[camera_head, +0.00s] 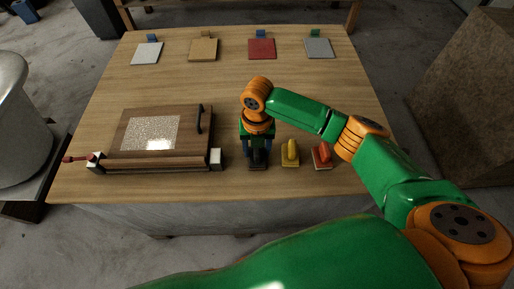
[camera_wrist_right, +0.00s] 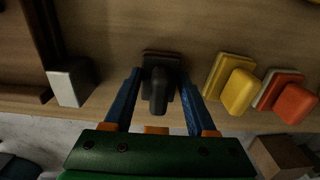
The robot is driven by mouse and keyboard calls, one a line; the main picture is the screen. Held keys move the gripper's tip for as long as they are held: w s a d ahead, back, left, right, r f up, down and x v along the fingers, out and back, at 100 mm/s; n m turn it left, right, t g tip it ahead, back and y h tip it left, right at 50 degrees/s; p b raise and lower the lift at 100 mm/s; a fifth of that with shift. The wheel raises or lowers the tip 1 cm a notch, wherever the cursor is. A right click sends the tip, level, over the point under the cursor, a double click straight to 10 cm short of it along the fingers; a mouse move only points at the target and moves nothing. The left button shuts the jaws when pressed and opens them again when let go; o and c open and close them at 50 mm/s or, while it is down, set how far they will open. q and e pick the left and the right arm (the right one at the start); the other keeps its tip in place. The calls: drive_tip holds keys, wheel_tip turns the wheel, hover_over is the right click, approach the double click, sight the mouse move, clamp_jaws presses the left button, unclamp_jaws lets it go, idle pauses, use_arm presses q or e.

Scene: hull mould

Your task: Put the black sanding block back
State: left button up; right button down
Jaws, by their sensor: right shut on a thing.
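The black sanding block (camera_head: 258,161) is near the table's front edge, left of the yellow block. It has a dark base and a raised grip, seen clearly in the right wrist view (camera_wrist_right: 158,90). My right gripper (camera_head: 257,150) reaches down over it from above. Its blue fingers (camera_wrist_right: 158,78) stand on either side of the block, shut on it. The block looks level; whether it touches the tabletop is hard to tell. My left gripper is not in view.
The yellow block (camera_head: 290,154) and the red block (camera_head: 322,157) stand to the right. Several coloured squares, including a red one (camera_head: 262,49), line the back. The table middle is clear.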

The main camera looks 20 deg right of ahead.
drive_tip(key=shift+c, duration=1.1)
unclamp_jaws()
drive_tip(key=shift+f, duration=0.1)
drive_tip(key=shift+r, duration=0.3)
wheel_tip(320, 180, up, 12)
drive_tip(key=shift+p, duration=0.35)
drive_tip(key=shift+f, duration=0.2)
